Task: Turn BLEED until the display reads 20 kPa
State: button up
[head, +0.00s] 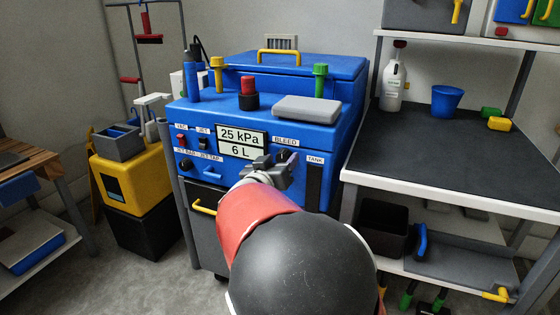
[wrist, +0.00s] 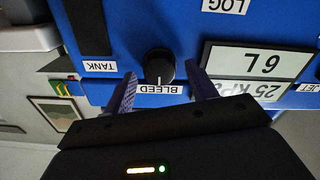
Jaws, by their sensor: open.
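The blue machine (head: 340,135) stands in the middle of the head view. Its display (head: 242,142) reads 25 kPa, with 6 L below. The black BLEED knob (wrist: 160,67) shows in the wrist view, with a pale mark pointing toward its BLEED label (wrist: 158,88); the view is upside down. My gripper (wrist: 165,88) is open, with one finger on each side of the knob and a visible gap to each.
The TANK strip (head: 314,183) is right of BLEED. A grey block (head: 306,109) and colored fittings stand on top. A shelf bench (head: 470,140) stands close on the right.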

jog(key=shift+w, duration=0.25)
jog(key=c, duration=1)
